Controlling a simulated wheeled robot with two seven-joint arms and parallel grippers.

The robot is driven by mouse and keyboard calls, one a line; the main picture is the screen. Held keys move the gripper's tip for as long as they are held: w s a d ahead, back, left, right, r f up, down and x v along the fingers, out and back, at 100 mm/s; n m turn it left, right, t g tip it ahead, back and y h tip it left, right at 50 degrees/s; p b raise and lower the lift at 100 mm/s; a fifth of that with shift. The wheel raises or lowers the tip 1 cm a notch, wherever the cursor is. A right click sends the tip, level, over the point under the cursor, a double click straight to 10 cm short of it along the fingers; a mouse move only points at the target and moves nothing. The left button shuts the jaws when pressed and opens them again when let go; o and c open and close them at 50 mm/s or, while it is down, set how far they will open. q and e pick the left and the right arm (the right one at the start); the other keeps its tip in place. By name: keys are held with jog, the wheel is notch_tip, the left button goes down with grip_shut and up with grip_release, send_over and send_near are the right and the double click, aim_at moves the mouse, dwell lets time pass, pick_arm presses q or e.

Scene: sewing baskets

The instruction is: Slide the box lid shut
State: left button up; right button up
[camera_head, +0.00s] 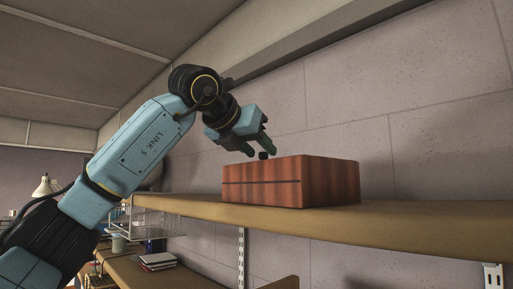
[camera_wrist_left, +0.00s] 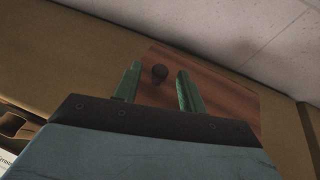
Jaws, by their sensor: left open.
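A reddish-brown wooden box (camera_head: 290,183) with a dark seam along its front stands on a wooden shelf. A small dark knob (camera_head: 263,155) stands up at the left of its top. The top of the box (camera_wrist_left: 222,95) also shows in the left wrist view, with the knob (camera_wrist_left: 160,73) between the green fingers. My left gripper (camera_head: 260,150) is just above the knob, pointing down. In the left wrist view its fingers (camera_wrist_left: 156,84) are apart, one on each side of the knob, with a gap to the right finger. The far side of the box is hidden. My right gripper is out of view.
The wooden shelf (camera_head: 410,222) is clear to the right of the box. The wall (camera_head: 430,130) is behind. A wire basket (camera_head: 158,215) and a stack of books (camera_head: 158,261) are lower left, with a white lamp (camera_head: 45,186) farther off.

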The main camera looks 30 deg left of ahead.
pick_arm(q)
jog(key=b+v, duration=0.2)
jog(key=v, duration=1.1)
jog(key=shift+s+b, duration=0.2)
jog(key=shift+b, duration=0.15)
